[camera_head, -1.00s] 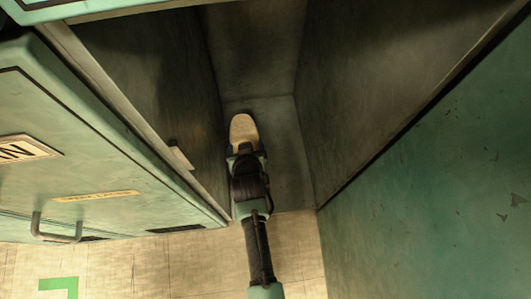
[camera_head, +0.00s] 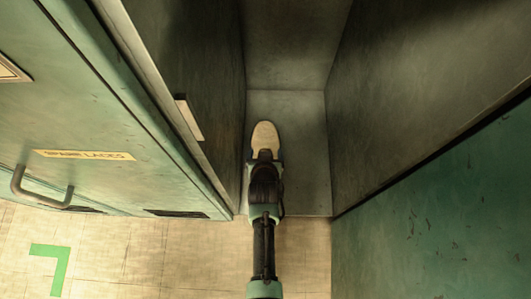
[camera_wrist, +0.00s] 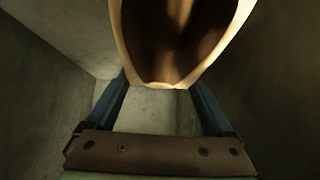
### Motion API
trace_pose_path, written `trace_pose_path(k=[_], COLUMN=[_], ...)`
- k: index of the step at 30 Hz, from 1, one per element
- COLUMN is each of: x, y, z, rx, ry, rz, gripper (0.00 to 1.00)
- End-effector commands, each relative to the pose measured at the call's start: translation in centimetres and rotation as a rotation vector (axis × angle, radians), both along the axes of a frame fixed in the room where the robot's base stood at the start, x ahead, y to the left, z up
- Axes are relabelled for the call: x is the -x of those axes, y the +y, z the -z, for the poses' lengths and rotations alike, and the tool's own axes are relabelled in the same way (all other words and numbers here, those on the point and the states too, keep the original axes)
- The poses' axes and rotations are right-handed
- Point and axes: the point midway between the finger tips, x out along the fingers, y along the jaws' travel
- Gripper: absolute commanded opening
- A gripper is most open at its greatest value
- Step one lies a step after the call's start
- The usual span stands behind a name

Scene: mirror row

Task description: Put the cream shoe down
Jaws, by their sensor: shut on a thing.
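The cream shoe (camera_head: 265,137) is in my gripper (camera_head: 265,157), inside an open locker, with its toe pointing toward the back wall. In the wrist view the shoe (camera_wrist: 119,32) shows its dark opening and pale heel rim between the blue fingers of my gripper (camera_wrist: 160,85). The fingers are shut on the shoe's heel end. The shoe is over the locker floor (camera_head: 303,150), nearer the left wall than the right. Whether its sole touches the floor I cannot tell. My arm hides the floor behind the heel.
A green locker door (camera_head: 90,110) with a handle (camera_head: 40,190) and a "SPARE LACES" label (camera_head: 84,155) stands at the left. A small pale plate (camera_head: 189,117) is on the locker's left wall. A green panel (camera_head: 440,210) lies at the right. Bare locker floor is free right of the shoe.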

Motion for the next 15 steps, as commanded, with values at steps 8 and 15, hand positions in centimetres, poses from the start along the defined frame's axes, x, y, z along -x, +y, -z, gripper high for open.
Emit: trace_pose_path(k=[8,15], x=[-0.16,-0.03], y=[0.02,0.01], z=[0.08,0.11], rx=[0.0,0.0], ry=[-0.004,0.0], rz=[0.0,0.0], gripper=[0.0,1.0])
